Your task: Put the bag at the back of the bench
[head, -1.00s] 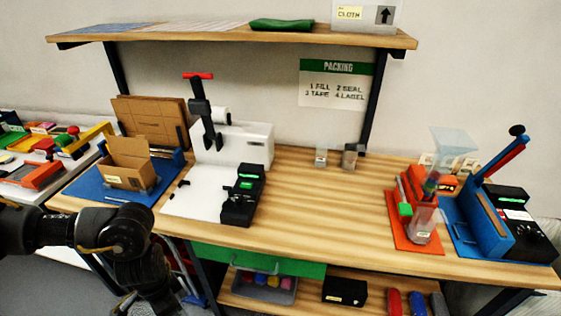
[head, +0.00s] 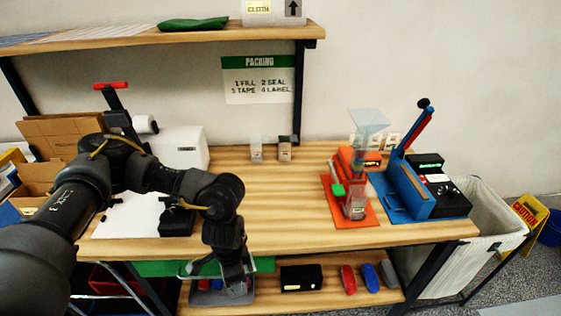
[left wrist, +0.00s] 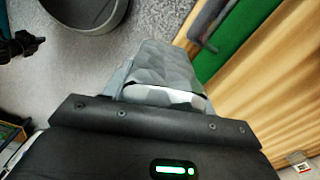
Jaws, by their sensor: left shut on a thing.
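My left gripper (head: 236,272) hangs in front of the bench (head: 290,215), below the level of its top near the front edge. In the left wrist view, the gripper (left wrist: 162,95) is shut on a grey, faceted, soft-looking thing that I take to be the bag (left wrist: 158,65). In the head view only a small pale part of the bag (head: 238,288) shows under the fingers. My right gripper is not in view. The back of the bench top holds two small containers (head: 256,151) and has bare wood around them.
An orange stand (head: 350,215) with a clear hopper and a blue lever device (head: 405,195) stand at the right. A white machine (head: 180,150) is at the left, partly behind my arm. A shelf (head: 200,35) overhangs the back left. The bench's middle is clear.

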